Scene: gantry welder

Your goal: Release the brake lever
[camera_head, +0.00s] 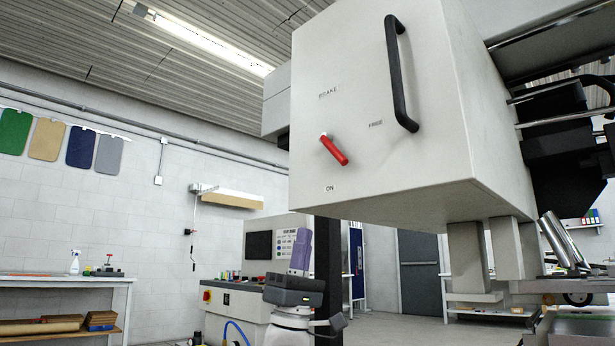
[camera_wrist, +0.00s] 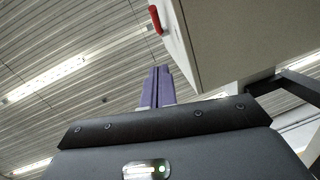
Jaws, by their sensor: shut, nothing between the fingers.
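The red brake lever (camera_head: 334,150) sits on the front face of the white gantry box (camera_head: 400,165), slanting down to the right from its pivot. The labels BRAKE, FREE and ON are printed around it. The lever also shows in the wrist view (camera_wrist: 155,19) at the edge of the box, above my fingers. My gripper (camera_head: 302,236) has purple fingers pointing up; it is below the lever, to its left, and apart from it. In the wrist view the two fingers (camera_wrist: 157,72) are together, with nothing visible between them.
A black vertical handle (camera_head: 396,75) stands out from the box right of the lever. The box overhangs the space right of my gripper. A control console (camera_head: 250,300) stands behind my arm, and a workbench (camera_head: 60,280) is at far left. Air left of the box is clear.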

